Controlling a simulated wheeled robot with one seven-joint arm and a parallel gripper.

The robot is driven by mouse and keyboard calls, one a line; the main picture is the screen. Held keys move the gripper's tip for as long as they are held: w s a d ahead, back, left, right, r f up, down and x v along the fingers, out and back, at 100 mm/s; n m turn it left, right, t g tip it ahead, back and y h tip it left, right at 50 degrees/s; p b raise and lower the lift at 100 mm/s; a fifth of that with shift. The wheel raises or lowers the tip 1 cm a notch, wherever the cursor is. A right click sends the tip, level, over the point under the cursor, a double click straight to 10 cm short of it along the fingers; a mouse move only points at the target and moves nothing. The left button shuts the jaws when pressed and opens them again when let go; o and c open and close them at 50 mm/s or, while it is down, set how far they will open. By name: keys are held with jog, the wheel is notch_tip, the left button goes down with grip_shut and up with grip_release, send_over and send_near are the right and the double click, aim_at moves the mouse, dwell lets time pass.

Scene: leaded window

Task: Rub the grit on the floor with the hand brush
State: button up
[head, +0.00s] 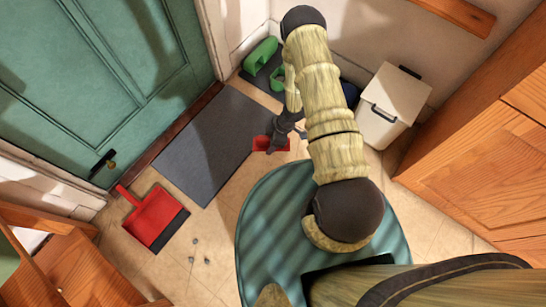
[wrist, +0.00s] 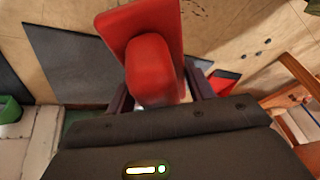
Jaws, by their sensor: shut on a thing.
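The red hand brush (head: 263,144) is in my gripper (head: 279,134), by the right edge of the dark doormat. In the wrist view the brush (wrist: 150,60) fills the upper middle, between the two fingers of my gripper (wrist: 160,92), which is shut on it. Its bristles are hidden, and I cannot tell whether it touches the floor. The grit (head: 195,242) is several small dark bits on the tiles right of the red dustpan, well apart from the brush. The grit also shows at the upper right of the wrist view (wrist: 257,53).
A red dustpan (head: 155,218) lies below the dark doormat (head: 205,143), near the green door (head: 125,60). A white bin (head: 391,105) and green boots (head: 262,54) stand farther back. A wooden chair (head: 75,265) is at lower left.

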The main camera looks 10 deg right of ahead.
notch_tip(320, 180, down, 9)
jog(key=d+n+g+b, duration=0.1)
jog(key=n+b, duration=0.2)
jog(key=b, duration=0.3)
jog(key=shift+s, duration=0.15)
